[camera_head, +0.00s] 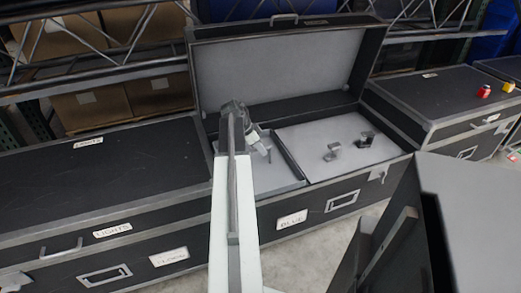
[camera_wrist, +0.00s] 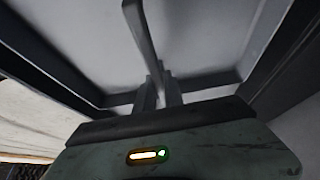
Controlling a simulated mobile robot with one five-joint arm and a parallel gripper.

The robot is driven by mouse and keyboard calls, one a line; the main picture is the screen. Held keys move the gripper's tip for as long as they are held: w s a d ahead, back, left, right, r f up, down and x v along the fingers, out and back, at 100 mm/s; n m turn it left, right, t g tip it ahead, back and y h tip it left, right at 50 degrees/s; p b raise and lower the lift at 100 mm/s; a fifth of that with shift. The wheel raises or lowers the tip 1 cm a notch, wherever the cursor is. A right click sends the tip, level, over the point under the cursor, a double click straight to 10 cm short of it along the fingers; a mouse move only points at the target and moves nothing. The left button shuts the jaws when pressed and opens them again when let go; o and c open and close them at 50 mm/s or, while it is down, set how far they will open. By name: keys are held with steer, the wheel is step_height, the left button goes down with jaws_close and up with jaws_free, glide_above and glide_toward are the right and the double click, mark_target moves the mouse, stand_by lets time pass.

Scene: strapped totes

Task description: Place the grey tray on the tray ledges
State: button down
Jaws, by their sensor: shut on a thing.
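The grey tray (camera_head: 280,182) shows in the left part of an open black case labelled BLUE, partly hidden behind my arm. My gripper (camera_head: 262,148) is over that left part, inside the case opening. In the wrist view, my gripper (camera_wrist: 160,80) is shut on a thin upright grey strip, which seems to belong to the tray (camera_wrist: 205,50). Pale grey surface and dark edges lie around the fingers. I cannot tell whether the tray touches the ledges, which are not clear in either view.
The case's lid (camera_head: 285,65) stands open behind. A grey panel (camera_head: 310,137) with two small fittings fills the right part. Closed black cases stand left (camera_head: 90,180) and right (camera_head: 440,95). A dark box-like shape (camera_head: 480,200) is near at right. Bare floor shows in front.

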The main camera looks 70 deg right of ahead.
steer(key=shift+f, duration=0.2)
steer(key=c, duration=1.4)
jaws_free()
steer(key=shift+o, duration=0.2)
steer(key=p+v, duration=0.6)
steer(key=v, duration=0.1)
steer(key=shift+s+d+r, duration=0.1)
steer(key=shift+r, duration=0.2)
steer(key=shift+w+r+p, duration=0.2)
steer(key=shift+r+p, duration=0.05)
steer(key=shift+p, duration=0.25)
